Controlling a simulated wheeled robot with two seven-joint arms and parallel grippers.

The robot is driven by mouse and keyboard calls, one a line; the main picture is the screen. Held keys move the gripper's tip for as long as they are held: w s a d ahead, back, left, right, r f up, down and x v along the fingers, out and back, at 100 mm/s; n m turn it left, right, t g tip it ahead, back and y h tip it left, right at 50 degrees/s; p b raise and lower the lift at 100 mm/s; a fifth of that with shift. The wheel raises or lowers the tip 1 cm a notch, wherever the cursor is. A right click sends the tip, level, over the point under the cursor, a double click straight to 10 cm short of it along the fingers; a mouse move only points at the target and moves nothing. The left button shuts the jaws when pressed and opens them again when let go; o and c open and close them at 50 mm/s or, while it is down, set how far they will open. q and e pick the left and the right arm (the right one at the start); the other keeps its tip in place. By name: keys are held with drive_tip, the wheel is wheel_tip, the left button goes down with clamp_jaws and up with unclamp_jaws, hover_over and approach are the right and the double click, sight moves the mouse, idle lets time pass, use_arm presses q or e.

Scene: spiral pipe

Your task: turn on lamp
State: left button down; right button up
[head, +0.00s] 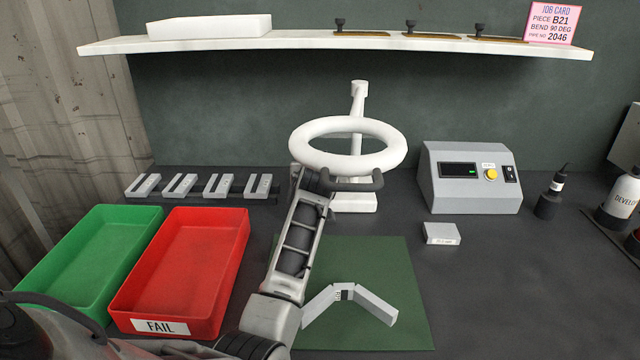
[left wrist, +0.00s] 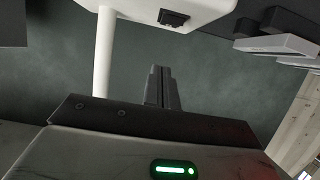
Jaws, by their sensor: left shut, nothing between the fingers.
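The lamp is a white ring (head: 302,146) on a white post (head: 357,100) with a white block base (head: 355,203), at the back middle of the bench. The ring shows no clear glow. In the left wrist view the lamp base (left wrist: 205,12) is at the top, with a small black switch (left wrist: 172,18) on it and the post (left wrist: 104,50) at left. My left gripper (head: 380,179) is shut and empty, just in front of the lamp below the ring. Its closed fingers (left wrist: 161,69) point toward the base and appear apart from the switch. My right gripper is not in view.
A green tray (head: 38,283) and a red FAIL tray (head: 122,302) stand left. A bent grey piece (head: 375,306) lies on a green mat (head: 400,265). A grey control box (head: 472,197) stands right. A white shelf (head: 300,46) spans above. The bench right of the mat is mostly clear.

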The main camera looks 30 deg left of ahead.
use_arm(q)
wheel_tip(320, 180, down, 4)
drive_tip(key=shift+s+f, duration=0.1)
idle(0.4)
drive_tip(key=shift+s+d+f, duration=0.15)
drive_tip(key=shift+f, duration=0.45)
drive_tip(key=shift+r, duration=0.25)
drive_tip(key=shift+r+p, duration=0.75)
drive_tip(key=shift+p, duration=0.05)
